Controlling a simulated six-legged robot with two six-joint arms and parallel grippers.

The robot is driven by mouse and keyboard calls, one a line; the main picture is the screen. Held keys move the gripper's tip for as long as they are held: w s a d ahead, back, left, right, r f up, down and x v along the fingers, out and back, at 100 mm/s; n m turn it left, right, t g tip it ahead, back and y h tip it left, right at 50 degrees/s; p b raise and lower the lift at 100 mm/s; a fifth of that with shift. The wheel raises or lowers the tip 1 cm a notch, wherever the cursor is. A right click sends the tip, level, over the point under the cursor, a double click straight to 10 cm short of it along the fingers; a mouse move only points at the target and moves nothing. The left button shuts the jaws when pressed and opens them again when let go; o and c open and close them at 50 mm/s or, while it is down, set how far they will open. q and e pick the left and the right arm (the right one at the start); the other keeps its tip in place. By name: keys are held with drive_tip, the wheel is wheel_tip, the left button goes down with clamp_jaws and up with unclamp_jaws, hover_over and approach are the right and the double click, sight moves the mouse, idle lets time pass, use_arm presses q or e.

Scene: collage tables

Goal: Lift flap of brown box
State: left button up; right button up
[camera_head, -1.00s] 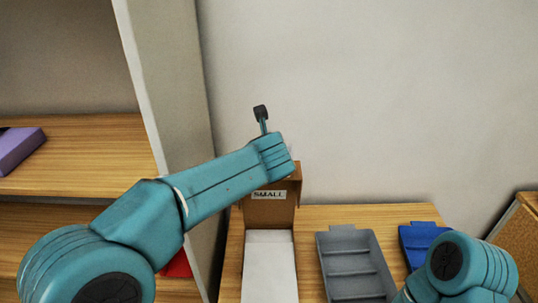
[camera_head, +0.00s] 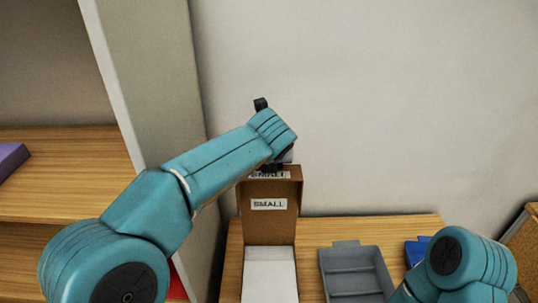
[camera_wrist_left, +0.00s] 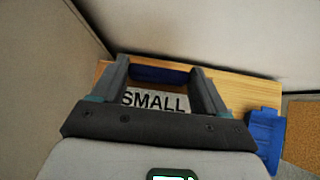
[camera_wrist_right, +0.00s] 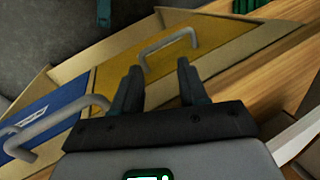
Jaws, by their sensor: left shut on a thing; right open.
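The brown box (camera_head: 268,228) stands on the wooden table, its brown flap or panel (camera_head: 286,190) raised upright at the back, with a white SMALL label; a second SMALL label shows higher, under my left gripper. White filling (camera_head: 268,275) shows in the box. My left gripper (camera_head: 272,165) is at the panel's top edge and appears shut on the flap; my arm partly hides the contact. In the left wrist view its fingers (camera_wrist_left: 160,88) stand either side of a SMALL label. My right gripper (camera_wrist_right: 155,88) is open and empty, away from the box.
A grey compartment tray (camera_head: 355,262) stands right of the box, with a blue tray (camera_head: 415,250) beyond it. A shelf with a purple thing (camera_head: 12,158) is at the left. In the right wrist view are a yellow panel (camera_wrist_right: 110,85) and a blue panel (camera_wrist_right: 45,110) with handles.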

use_arm(q)
drive_tip(key=shift+s+r, duration=0.1)
drive_tip(key=shift+r, duration=0.15)
drive_tip(key=o, duration=1.5)
drive_tip(key=shift+f, duration=0.1)
drive_tip(key=shift+s, duration=0.1)
drive_tip(key=shift+s+r, duration=0.15)
drive_tip(key=shift+r, duration=0.1)
drive_tip(key=b+v, duration=0.2)
drive_tip(key=v, duration=1.4)
drive_tip(key=shift+f, duration=0.1)
